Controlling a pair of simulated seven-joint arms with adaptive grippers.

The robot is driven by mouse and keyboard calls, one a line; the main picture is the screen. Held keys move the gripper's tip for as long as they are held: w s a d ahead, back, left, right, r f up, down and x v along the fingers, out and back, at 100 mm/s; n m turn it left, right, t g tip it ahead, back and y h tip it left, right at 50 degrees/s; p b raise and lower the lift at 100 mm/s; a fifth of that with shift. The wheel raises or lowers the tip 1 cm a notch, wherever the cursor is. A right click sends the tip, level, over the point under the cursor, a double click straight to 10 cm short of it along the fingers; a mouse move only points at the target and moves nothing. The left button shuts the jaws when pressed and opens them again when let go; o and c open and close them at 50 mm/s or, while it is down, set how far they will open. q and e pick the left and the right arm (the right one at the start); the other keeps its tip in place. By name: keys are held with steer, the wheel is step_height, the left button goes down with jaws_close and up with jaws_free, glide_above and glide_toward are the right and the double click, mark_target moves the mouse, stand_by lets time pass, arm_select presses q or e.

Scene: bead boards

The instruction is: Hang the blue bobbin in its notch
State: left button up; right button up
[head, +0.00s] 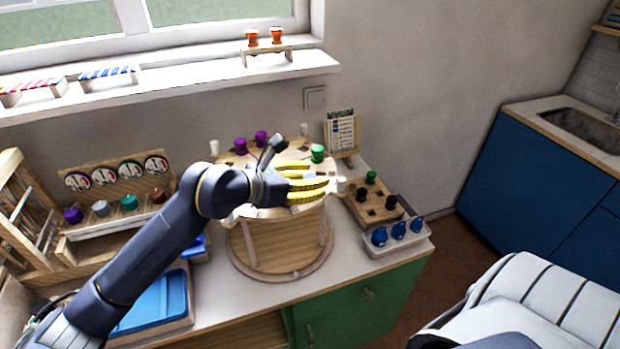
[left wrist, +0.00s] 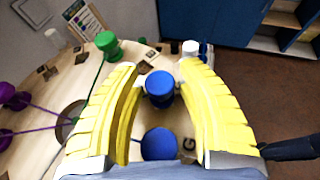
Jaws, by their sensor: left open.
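My left gripper (head: 318,177) is over the right side of the round wooden board (head: 200,185). In the left wrist view its yellow fingers (left wrist: 159,68) are spread apart, one on each side of a blue bobbin (left wrist: 160,90). I cannot tell whether they touch it. A second blue round shape (left wrist: 159,144) shows nearer the palm, beside a letter G on the board. In the head view the gripper hides both. My right gripper is in neither view.
A green bobbin (head: 317,153) and purple bobbins (head: 240,146) stand on the board. Several blue bobbins (head: 399,230) sit in a tray (head: 408,245) at the right, near a wooden block (head: 362,213). A card stand (head: 341,132) is behind. A bobbin rack (head: 112,222) is at left.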

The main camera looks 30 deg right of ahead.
arm_select(q)
steer(key=v, duration=1.2)
steer(key=shift+r, duration=0.1)
steer(key=shift+w, duration=0.1)
stand_by(0.4)
